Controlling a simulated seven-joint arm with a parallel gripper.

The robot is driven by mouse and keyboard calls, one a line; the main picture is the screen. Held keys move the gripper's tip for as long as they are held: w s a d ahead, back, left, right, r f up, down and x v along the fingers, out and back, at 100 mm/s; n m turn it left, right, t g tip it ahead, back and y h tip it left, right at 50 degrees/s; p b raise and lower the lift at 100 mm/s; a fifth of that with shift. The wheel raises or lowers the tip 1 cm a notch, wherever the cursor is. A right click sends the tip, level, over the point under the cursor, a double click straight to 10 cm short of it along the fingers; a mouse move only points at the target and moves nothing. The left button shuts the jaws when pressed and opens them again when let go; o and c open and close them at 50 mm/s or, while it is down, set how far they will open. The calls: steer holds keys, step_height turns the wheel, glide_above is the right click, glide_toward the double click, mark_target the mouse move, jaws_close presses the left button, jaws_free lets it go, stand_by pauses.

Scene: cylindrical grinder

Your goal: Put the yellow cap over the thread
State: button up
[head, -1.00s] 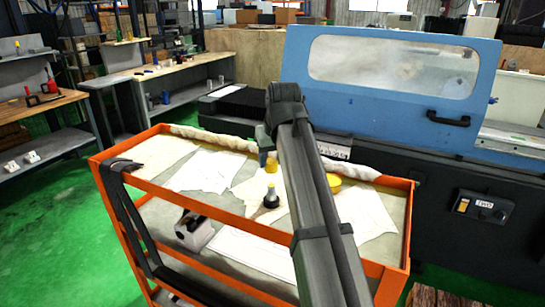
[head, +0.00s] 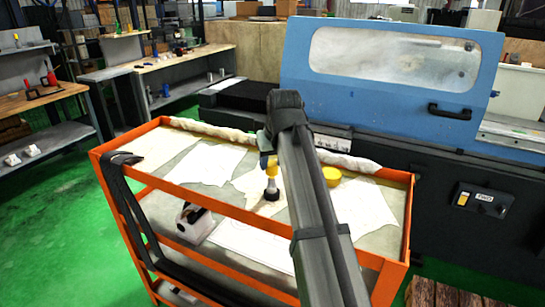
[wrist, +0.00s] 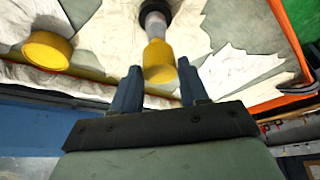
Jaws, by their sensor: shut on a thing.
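The yellow cap (head: 271,167) is held by my gripper (head: 266,149) above the cart top, its open end toward the thread. In the wrist view the cap (wrist: 158,62) lies at the tips of my two blue fingers (wrist: 159,88). The thread (wrist: 155,26) is a grey post on a black base (wrist: 155,8); the base also shows in the head view (head: 271,192). The cap is in line with the post and meets or overlaps its end. I cannot tell how far it covers the thread.
A round yellow container (head: 331,175) stands on the orange cart (head: 220,199) to the right; it shows at left in the wrist view (wrist: 47,50). White sheets lie around the base. A rolled cloth (head: 210,129) lines the cart's back edge. The blue grinder (head: 385,110) stands behind.

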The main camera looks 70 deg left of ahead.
steer(key=shift+f, duration=1.75)
steer(key=o, duration=1.1)
steer(key=v, duration=1.4)
steer(key=shift+f, duration=0.15)
